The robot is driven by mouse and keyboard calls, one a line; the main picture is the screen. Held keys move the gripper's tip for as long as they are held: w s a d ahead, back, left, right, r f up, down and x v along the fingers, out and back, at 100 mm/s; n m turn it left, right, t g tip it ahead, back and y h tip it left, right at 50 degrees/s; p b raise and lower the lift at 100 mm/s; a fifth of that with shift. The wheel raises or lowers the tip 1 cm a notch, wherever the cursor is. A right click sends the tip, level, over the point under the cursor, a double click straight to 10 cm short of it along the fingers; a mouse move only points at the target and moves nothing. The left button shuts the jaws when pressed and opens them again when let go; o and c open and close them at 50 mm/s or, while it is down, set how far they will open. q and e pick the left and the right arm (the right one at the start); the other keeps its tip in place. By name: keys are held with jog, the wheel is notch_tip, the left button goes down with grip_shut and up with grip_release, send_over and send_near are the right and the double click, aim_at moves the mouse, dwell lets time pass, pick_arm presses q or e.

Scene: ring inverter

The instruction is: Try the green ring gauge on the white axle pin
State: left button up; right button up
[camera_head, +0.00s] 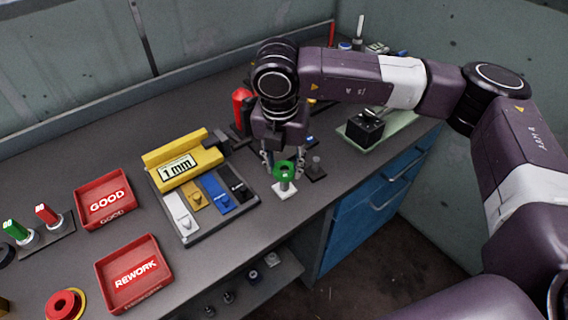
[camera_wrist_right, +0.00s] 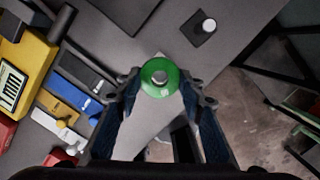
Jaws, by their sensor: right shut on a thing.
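The green ring gauge (camera_head: 284,168) is at the top of the white axle pin (camera_head: 285,186), which stands upright on a pale square base near the table's front edge. My right gripper (camera_head: 283,165) is shut on the ring and points down over the pin. In the right wrist view the ring (camera_wrist_right: 147,80) lies between the fingertips (camera_wrist_right: 161,80), and a grey pin end shows in its hole. How far the ring sits down on the pin is hard to tell. My left gripper is not in view.
A second pin on a dark base (camera_head: 316,174) stands close on the right. A gauge tray (camera_head: 190,241) with coloured blocks and a yellow "1 mm" block (camera_head: 196,160) is on the left. The red GOOD (camera_head: 84,194) and REWORK (camera_head: 104,282) trays lie further left.

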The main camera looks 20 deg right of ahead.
jog(key=shift+f+b, duration=0.5)
jog(key=shift+b, duration=0.05)
dwell(0.6)
jog(key=shift+r, duration=0.2)
dwell(0.7)
jog(key=shift+r+p, duration=1.1)
jog(key=shift+r, duration=1.45)
